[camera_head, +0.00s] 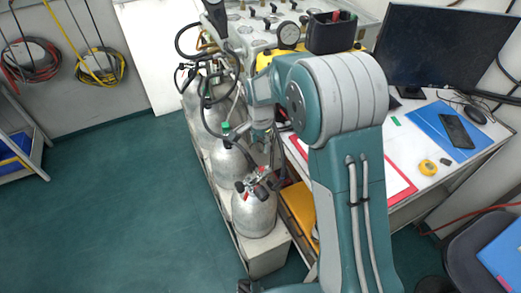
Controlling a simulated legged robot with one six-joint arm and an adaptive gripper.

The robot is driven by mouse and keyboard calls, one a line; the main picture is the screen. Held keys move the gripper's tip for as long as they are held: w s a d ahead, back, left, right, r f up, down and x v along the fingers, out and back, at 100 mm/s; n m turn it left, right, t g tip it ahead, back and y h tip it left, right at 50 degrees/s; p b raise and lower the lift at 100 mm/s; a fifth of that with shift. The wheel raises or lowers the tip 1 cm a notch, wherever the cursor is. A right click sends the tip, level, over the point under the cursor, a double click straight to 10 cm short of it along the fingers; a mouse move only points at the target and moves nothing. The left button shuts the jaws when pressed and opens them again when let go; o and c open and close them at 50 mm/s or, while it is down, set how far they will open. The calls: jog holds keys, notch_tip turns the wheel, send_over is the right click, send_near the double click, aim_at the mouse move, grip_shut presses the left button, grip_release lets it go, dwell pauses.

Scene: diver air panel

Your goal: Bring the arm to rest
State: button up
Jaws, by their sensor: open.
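My teal and grey arm (345,180) rises from the bottom right of the view, bends at a large elbow joint and folds down on its left side. My gripper (272,150) hangs below the wrist, pointing down, between the silver gas cylinders and the desk edge. It is small and partly lost among hoses behind it; it is open and I see nothing held in it. The nearest silver cylinder (255,212), with a red-marked valve, stands upright just below and left of the gripper in the picture. I cannot tell whether the gripper touches anything.
More cylinders (232,165) stand behind in a grey rack. The air panel (262,32) with gauges and hoses is at the back. A desk holds a monitor (437,45), blue folder (440,130) and yellow tape (428,167). A chair (480,250) is at right. Green floor (120,200) is clear at left.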

dwell(0.5)
jog(key=s+d+r+n+t, duration=0.1)
jog(key=s+d+r+n, duration=0.1)
jog(key=s+d+r, duration=0.5)
jog(key=s+d+r+n+t, duration=0.1)
jog(key=s+r+n+t, duration=0.2)
jog(key=r, duration=0.7)
jog(key=s+d+r+n, duration=0.2)
jog(key=s, duration=0.7)
jog(key=s+d+r+n+t, duration=0.1)
jog(key=s+d+r+n, duration=0.1)
jog(key=s, duration=0.7)
jog(key=shift+d+n+t, duration=0.15)
jog(key=shift+n+t, duration=0.15)
jog(key=shift+n, duration=0.2)
